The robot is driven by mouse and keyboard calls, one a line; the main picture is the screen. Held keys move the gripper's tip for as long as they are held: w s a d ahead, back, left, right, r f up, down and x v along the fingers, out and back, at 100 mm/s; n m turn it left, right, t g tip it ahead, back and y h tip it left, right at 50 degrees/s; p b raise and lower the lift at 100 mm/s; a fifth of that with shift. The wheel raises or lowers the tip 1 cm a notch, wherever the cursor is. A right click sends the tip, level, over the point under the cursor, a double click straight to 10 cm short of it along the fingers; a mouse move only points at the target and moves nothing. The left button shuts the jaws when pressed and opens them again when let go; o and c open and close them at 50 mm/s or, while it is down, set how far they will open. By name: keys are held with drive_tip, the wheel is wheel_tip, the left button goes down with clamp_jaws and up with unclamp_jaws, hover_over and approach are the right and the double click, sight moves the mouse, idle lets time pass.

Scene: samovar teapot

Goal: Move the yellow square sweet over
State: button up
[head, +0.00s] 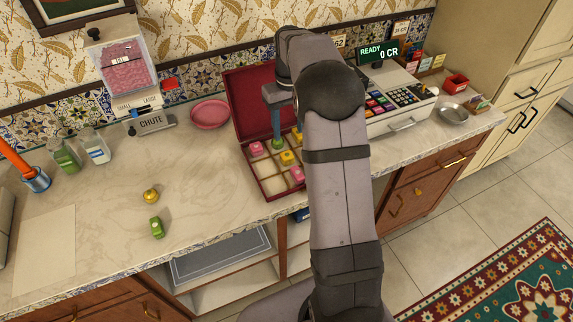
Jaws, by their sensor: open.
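A yellow square sweet (287,158) sits in a compartment near the middle of an open dark-red box (270,195). A second yellow sweet (297,136) lies farther back in the box, partly hidden by my arm. Pink sweets sit in the left (256,149) and front (297,174) compartments. A small green sweet (278,143) shows just under my gripper (276,132). My gripper points down over the back part of the box, behind the yellow square sweet; it is open, with nothing visibly held. My arm hides the box's right side.
A yellow sweet (151,196) and a green sweet (157,228) lie on the bare counter at left. A pink plate (210,114) is behind, near the chute (152,123) and the pink-filled dispenser (121,65). A cash register (398,103) stands right of the box.

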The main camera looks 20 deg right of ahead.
drive_tip(key=s+a+f, duration=0.1)
drive_tip(key=s+a, duration=0.3)
drive_tip(key=s, duration=0.4)
drive_tip(key=s+a+f, duration=0.2)
drive_tip(key=s+a, duration=0.3)
drive_tip(key=s, duration=0.4)
drive_tip(key=s+a+f, duration=0.1)
drive_tip(key=s+a, duration=0.3)
drive_tip(key=s, duration=0.5)
drive_tip(key=shift+s+a+f, duration=0.15)
drive_tip(key=shift+a+f, duration=0.1)
drive_tip(key=shift+f, duration=0.05)
